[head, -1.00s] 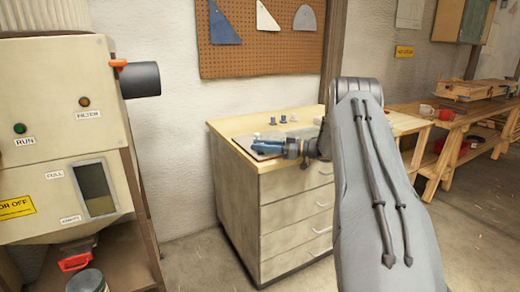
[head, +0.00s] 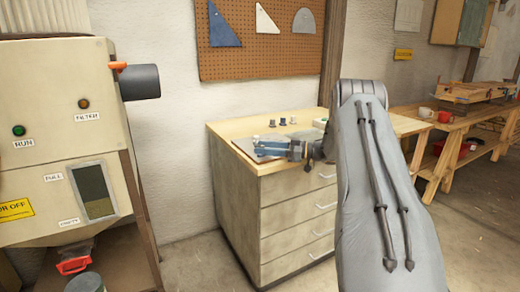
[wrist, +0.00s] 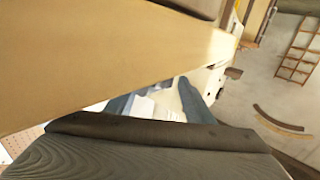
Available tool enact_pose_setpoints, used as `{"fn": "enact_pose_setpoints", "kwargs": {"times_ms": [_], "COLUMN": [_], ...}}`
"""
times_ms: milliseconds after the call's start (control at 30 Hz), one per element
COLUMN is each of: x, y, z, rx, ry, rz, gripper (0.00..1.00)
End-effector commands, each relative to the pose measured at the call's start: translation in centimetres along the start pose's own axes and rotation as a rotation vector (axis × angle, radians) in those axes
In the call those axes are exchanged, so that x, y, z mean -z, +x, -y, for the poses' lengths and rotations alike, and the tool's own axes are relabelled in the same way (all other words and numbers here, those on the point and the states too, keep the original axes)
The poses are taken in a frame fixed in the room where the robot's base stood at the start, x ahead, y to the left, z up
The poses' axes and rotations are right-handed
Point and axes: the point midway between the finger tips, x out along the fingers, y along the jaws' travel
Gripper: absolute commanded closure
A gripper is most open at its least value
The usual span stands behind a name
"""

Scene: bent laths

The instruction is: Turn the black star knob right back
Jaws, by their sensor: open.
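I cannot pick out the black star knob for certain in either view. In the head view my gripper (head: 264,147) is low over the left part of the cabinet's wooden top (head: 225,130), beside a dark flat plate (head: 246,149). In the wrist view two blue-grey fingers (wrist: 158,104) stand apart, with pale, unclear shapes between and beyond them. A large dark grey ribbed surface and a tan board fill much of that view and hide most of what lies around the fingers.
Several small grey pegs (head: 282,122) stand at the back of the cabinet top. A cream machine (head: 60,130) stands at the left. Curved laths (wrist: 277,121) show in the wrist view.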

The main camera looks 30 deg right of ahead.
Motion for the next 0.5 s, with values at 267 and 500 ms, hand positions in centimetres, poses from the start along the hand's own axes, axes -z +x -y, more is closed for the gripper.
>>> {"fn": "enact_pose_setpoints", "kwargs": {"times_ms": [267, 500], "x": [-0.1, 0.0], "y": [-4.5, -6.0], "z": [-0.1, 0.0], "rx": [-0.002, -0.001], "ry": [0.000, 0.000], "rz": [-0.001, -0.001], "gripper": [0.52, 0.52]}}
